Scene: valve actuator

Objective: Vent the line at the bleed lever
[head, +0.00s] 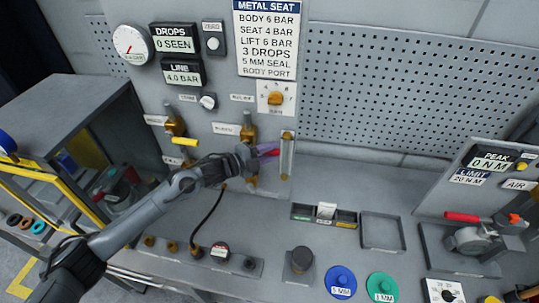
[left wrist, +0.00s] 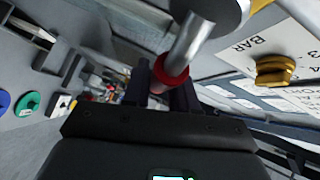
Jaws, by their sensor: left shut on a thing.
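A brass valve (head: 249,130) stands on the grey panel beside a small white label (head: 226,128) too small to read surely. In the left wrist view a silver rod with a red collar (left wrist: 172,72) runs between the dark fingers of my left gripper (left wrist: 160,92). The fingers hide part of the lever. The line display (head: 183,76) reads 4.0 BAR, and the drops display (head: 174,43) reads 0 SEEN. My right gripper is not in view.
Another brass valve with a yellow handle (head: 185,141) stands left of my gripper. A clear upright tube (head: 287,155) stands close on its right. A brass knob (head: 275,98) is above. A black hose (head: 210,215) hangs below. An empty tray (head: 382,233) lies right.

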